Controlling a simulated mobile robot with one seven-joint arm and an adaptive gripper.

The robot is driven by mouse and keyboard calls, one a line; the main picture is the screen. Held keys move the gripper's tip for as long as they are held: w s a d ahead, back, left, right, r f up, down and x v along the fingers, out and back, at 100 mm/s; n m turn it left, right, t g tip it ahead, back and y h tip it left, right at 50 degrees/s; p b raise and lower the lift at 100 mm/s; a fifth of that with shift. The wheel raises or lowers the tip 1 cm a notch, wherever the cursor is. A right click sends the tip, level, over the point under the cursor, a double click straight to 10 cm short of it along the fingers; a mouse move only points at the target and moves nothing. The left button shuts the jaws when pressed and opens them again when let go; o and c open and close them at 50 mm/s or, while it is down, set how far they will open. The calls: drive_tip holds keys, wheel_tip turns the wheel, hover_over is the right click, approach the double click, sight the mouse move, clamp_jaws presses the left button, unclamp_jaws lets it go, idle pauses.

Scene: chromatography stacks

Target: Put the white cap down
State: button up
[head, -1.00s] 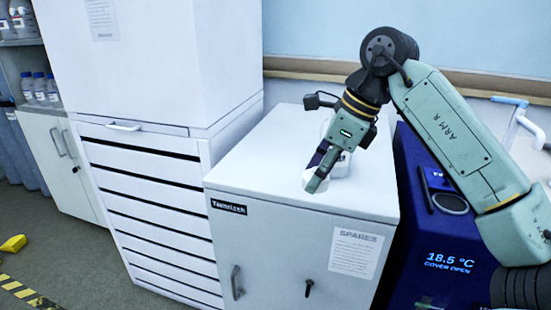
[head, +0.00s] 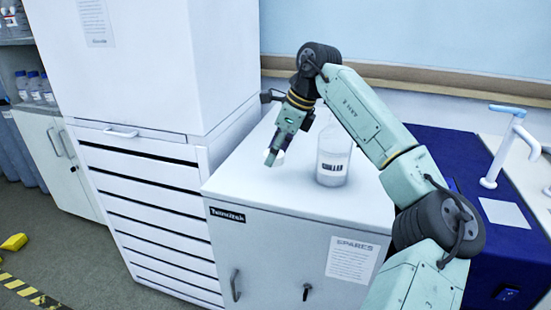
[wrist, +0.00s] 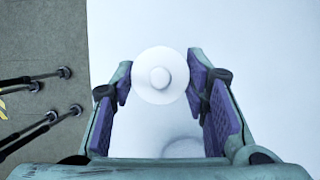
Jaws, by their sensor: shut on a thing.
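The white cap (wrist: 160,76) is round with a small raised knob in its middle. My gripper (wrist: 160,82) is shut on it, with a purple-padded finger on each side. In the head view my gripper (head: 275,150) points down at the left part of the white cabinet top (head: 240,185), and a little of the cap (head: 270,157) shows at the fingertips. A soft grey shadow lies on the white surface in the wrist view. I cannot tell exactly how high the cap is above the top.
A clear labelled jar (head: 333,165) stands on the cabinet top, right of my gripper. The front of the top is clear. A tall white drawer unit (head: 150,190) borders it on the left. A blue machine (head: 460,190) stands on the right.

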sight(280, 154)
wheel_tip(280, 154, down, 4)
drive_tip(key=shift+r+p, duration=0.25)
drive_tip(key=shift+p, duration=0.25)
drive_tip(key=shift+f+b, duration=0.4)
drive_tip(key=shift+f, duration=0.2)
drive_tip(key=o, duration=0.9)
